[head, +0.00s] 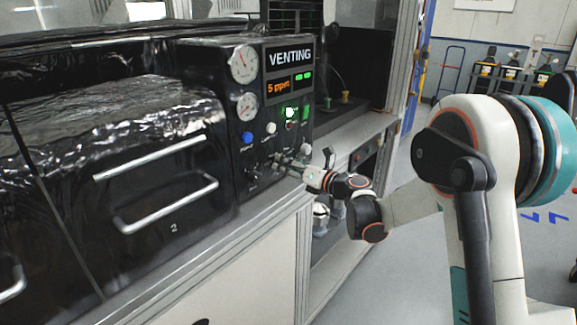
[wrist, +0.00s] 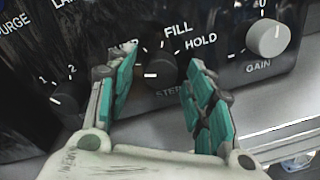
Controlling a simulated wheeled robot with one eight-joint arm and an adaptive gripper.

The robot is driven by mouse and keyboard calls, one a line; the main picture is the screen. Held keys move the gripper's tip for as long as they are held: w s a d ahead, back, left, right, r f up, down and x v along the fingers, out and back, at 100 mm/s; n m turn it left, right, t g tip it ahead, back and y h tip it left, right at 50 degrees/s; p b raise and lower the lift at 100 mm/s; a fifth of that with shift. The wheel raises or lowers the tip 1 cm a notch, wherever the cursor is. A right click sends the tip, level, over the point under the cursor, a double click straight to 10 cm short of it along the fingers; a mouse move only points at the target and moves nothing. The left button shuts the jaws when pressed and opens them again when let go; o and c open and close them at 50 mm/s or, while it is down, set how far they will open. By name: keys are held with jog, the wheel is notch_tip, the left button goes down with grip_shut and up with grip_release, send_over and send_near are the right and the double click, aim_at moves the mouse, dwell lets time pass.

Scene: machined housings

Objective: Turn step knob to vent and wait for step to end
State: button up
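The black step knob (wrist: 160,72) sits on the dark control panel in the wrist view, with a short white mark on its left part. FILL is printed above it, HOLD to its upper right, and a partly hidden label to its upper left. My gripper (wrist: 158,78) has its teal-padded fingers on either side of the knob, apart from each other, with visible gaps to it. In the head view my gripper (head: 288,164) reaches the lower panel, and the step knob is hard to make out there. The panel's display (head: 290,56) reads VENTING.
A grey gain knob (wrist: 268,40) is right of the step knob, and a black 1-2 knob (wrist: 66,103) is left. A grey ledge (head: 255,203) runs below.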

jog(key=v, duration=1.2)
jog(key=d+r+m+t+h, duration=0.3)
jog(key=r+m, duration=0.3)
jog(key=r, duration=0.1)
jog(key=d+r+m+t+h, duration=0.25)
jog(key=d+r+m, duration=0.2)
jog(key=r, duration=0.25)
jog(key=s+d+r+m+t+h, duration=0.25)
jog(key=s+d+m+h, duration=0.5)
jog(key=m, duration=0.55)
jog(key=s+d+f+m+g+h, duration=0.2)
jog(key=s+f+m+g, duration=0.1)
jog(key=s+m, duration=0.2)
jog(key=s+d+f+m+g+h, duration=0.1)
jog(key=s+d+f+m+g, duration=0.15)
jog(key=s+m, duration=0.25)
jog(key=s+a+f+m+g+y, duration=0.1)
jog(key=s+a+f+m+g, duration=0.1)
jog(key=s+f, duration=0.4)
jog(key=s+a+f+m+g+y, duration=0.1)
jog(key=s+a+f+m+g, duration=0.2)
jog(key=s, duration=0.9)
notch_tip(320, 180, down, 3)
jog(key=shift+s+r+m+g+y, duration=0.1)
jog(key=shift+s+m+g+y, duration=0.25)
jog(key=shift+m+g, duration=0.45)
